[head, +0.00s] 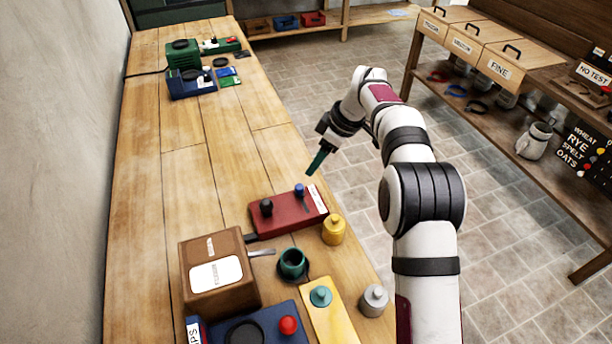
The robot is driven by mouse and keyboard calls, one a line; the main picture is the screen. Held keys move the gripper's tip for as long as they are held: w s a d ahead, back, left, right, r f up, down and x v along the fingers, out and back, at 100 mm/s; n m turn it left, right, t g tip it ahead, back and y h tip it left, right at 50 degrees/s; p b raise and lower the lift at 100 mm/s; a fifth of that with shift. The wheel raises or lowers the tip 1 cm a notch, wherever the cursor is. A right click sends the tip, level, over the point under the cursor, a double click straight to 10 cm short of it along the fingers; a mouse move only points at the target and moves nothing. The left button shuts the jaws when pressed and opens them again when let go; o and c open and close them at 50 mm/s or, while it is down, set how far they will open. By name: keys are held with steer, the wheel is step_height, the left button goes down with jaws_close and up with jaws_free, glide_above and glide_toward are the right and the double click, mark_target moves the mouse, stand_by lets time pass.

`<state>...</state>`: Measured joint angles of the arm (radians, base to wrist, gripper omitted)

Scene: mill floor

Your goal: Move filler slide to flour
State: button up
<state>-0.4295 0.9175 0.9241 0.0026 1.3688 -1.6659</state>
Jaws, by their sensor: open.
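A red box (280,215) lies near the right edge of the bench, and I take it for the filler. It has a black knob (266,208) at its left and a blue knob (299,190) by a short dark slot at its right. A white label (317,198) on its right end is too small to read, so I cannot tell which position is flour. My gripper (316,168) is open, pointing down above and just beyond the blue knob, apart from it. Its fingers are seen from the side, with nothing visible between them.
A brown box (225,285), teal cup (292,262), yellow weight (333,230), grey weight (374,300) and blue box with red button (288,325) crowd the near bench. Green and blue devices (185,60) stand at the far end. The bench middle (200,145) is clear.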

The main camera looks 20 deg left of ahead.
mark_target(300, 186)
steer(key=x, duration=1.1)
steer(key=shift+f, duration=0.35)
jaws_close()
stand_by(0.6)
